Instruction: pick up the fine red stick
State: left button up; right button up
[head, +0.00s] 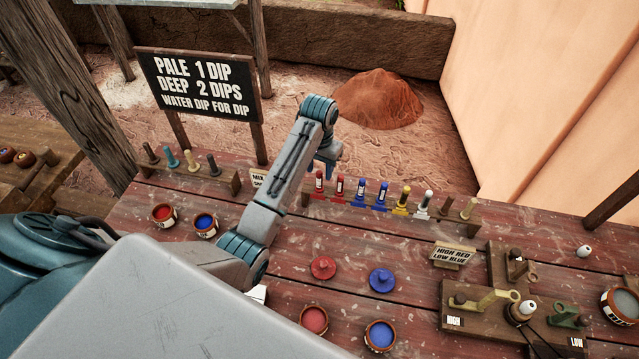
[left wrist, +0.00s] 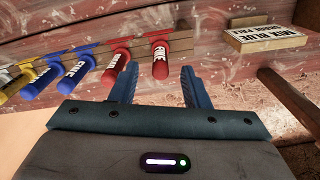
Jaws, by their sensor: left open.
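Two red sticks with white labels stand side by side at the left end of a wooden rack (head: 368,206). In the head view they are the left red stick (head: 319,183) and the right red stick (head: 339,188). The labels are too small to read surely, so I cannot tell which is the fine one. My left gripper (head: 322,168) is open and empty, just above and behind the left red stick. In the left wrist view that stick (left wrist: 160,60) appears between the open fingers (left wrist: 158,72), beyond their tips; the other red stick (left wrist: 117,68) is beside the left finger.
Blue sticks (head: 362,191), a yellow stick (head: 402,200) and others continue the rack to the right. A small sign (left wrist: 268,37) is close by. Paint pots (head: 313,319) and lids (head: 323,267) stand in front; a holder (head: 515,300) is at right.

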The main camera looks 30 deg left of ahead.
aim_at(319, 180)
pick_arm(q)
notch_tip(319, 180, down, 5)
jog(key=p, duration=0.3)
jog(key=shift+r, duration=0.2)
jog(key=shift+f, duration=0.4)
grip_shut()
jog(key=shift+r, duration=0.15)
